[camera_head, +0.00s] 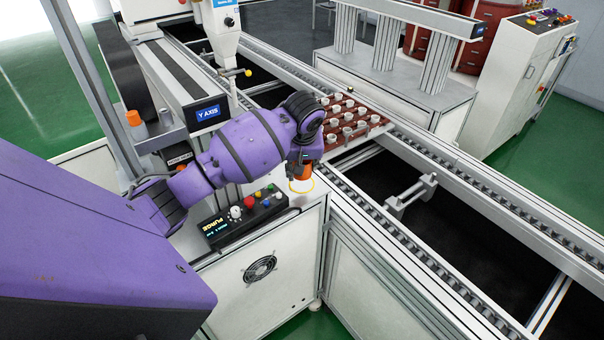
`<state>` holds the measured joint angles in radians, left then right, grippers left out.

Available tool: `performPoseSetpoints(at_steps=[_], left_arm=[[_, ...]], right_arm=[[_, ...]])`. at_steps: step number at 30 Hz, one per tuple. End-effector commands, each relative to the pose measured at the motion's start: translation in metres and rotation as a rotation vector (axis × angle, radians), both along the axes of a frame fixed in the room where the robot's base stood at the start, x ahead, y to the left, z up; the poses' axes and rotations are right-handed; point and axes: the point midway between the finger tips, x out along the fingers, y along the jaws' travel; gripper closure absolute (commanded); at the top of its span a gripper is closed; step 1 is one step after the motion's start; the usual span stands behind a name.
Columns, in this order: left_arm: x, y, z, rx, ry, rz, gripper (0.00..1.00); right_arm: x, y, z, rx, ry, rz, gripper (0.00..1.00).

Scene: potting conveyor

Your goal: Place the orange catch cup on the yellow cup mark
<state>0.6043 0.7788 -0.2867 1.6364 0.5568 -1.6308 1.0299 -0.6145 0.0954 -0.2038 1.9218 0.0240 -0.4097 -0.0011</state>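The orange catch cup (302,172) is small and partly hidden by my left gripper. The yellow cup mark (301,193) is a thin ring on the white cabinet top, near its right edge. My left gripper (300,163) points down, with its fingers around the cup, and looks shut on it. The cup's lower end shows over the far part of the ring. I cannot tell whether it touches the surface. My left wrist hides much of the gripper. My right gripper is not in view.
A black control box (243,218) with a lit display and coloured buttons stands left of the mark. A dark red tray (352,140) with several white cups sits on the conveyor (420,240) behind. A Y-axis gantry (185,95) stands at the back left.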

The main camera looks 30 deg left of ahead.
Motion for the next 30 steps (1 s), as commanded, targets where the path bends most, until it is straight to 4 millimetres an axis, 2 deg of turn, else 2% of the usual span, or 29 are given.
performPoseSetpoints(at_steps=[9, 15, 28, 29, 30], left_arm=[[0.017, 0.013, -0.028, 0.001, 0.001, 0.0, 0.8], [0.017, 0.012, -0.051, 0.001, -0.003, 0.0, 0.8], [0.017, 0.012, -0.058, 0.0, -0.001, 0.0, 0.8], [0.017, 0.012, -0.058, 0.0, -0.002, 0.0, 0.54], [0.017, 0.012, -0.058, 0.0, -0.002, 0.0, 0.49]], right_arm=[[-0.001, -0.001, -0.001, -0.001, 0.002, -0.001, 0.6], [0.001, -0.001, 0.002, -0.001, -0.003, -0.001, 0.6], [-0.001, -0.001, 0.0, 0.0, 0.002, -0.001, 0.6], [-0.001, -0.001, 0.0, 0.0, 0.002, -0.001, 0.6], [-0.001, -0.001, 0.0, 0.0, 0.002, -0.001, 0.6]])
